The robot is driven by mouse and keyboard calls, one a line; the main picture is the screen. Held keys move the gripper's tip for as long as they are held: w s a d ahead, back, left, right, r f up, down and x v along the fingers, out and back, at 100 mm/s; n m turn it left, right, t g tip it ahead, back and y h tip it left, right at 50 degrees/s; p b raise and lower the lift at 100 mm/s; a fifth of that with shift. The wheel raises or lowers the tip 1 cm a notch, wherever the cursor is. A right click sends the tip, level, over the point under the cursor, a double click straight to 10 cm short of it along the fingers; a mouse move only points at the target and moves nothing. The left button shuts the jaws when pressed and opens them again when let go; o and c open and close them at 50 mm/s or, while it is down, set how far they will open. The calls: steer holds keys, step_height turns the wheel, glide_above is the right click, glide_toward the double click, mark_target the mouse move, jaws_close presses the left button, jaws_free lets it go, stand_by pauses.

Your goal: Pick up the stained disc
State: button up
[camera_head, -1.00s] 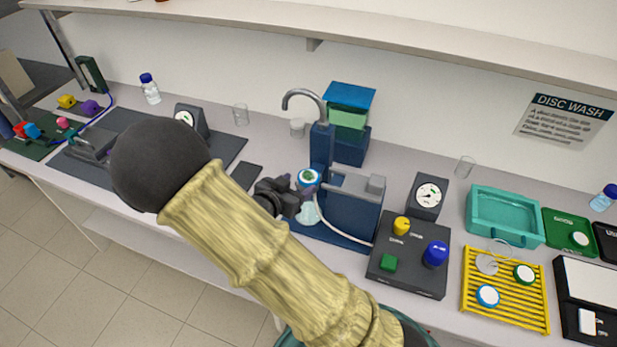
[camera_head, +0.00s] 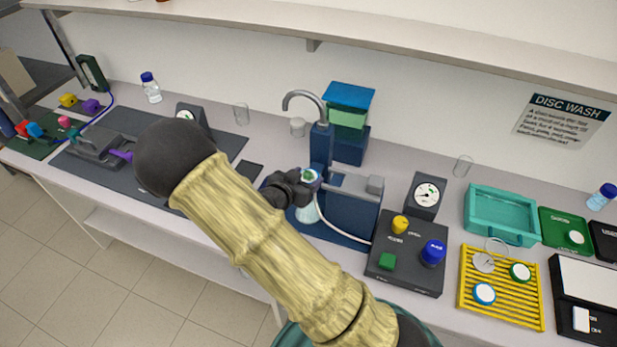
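A clear flask-like vessel (camera_head: 307,214) shows below the disc.
A yellow rack (camera_head: 508,313) at the right holds a blue-rimmed disc (camera_head: 484,293), a green-rimmed disc (camera_head: 520,272) and a grey disc (camera_head: 483,262). A dark control box (camera_head: 410,276) and a teal tray (camera_head: 481,232) stand nearby. The tap (camera_head: 303,95) rises behind the rig.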

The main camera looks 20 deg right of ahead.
mark_target(305, 180)
steer(key=c, duration=0.4)
steer(key=shift+c, duration=0.2)
steer(key=shift+r, duration=0.1)
step_height(305, 180, up, 10)
steer(key=shift+b, duration=0.4)
